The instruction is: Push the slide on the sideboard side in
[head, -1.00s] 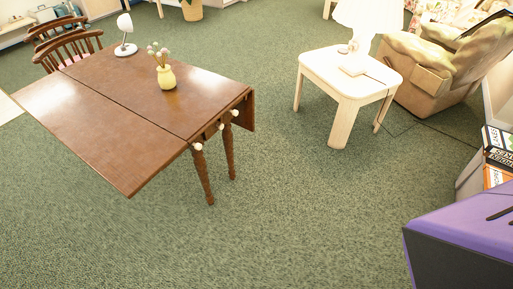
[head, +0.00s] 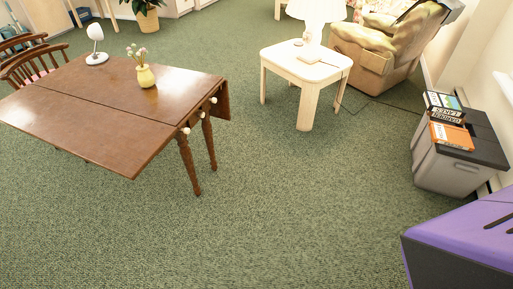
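A brown wooden drop-leaf table (head: 110,103) stands at the left in the head view. Its near left leaf is raised level and its right leaf (head: 222,103) hangs down. White knobs show at the table's right end: one (head: 213,100) by the hanging leaf, one (head: 203,114) in the middle and one (head: 186,130) by the raised leaf. How far any slide stands out is too small to tell. I cannot make out a sideboard for certain; a pale cabinet (head: 184,7) is cut off at the top edge. Neither gripper is in view.
A lamp (head: 96,46) and yellow vase (head: 146,76) stand on the table, chairs (head: 38,68) behind it. A cream side table (head: 306,64), an armchair (head: 388,48) and a grey bin (head: 446,160) with boxes (head: 450,136) stand right. Green carpet (head: 290,210) is clear in front.

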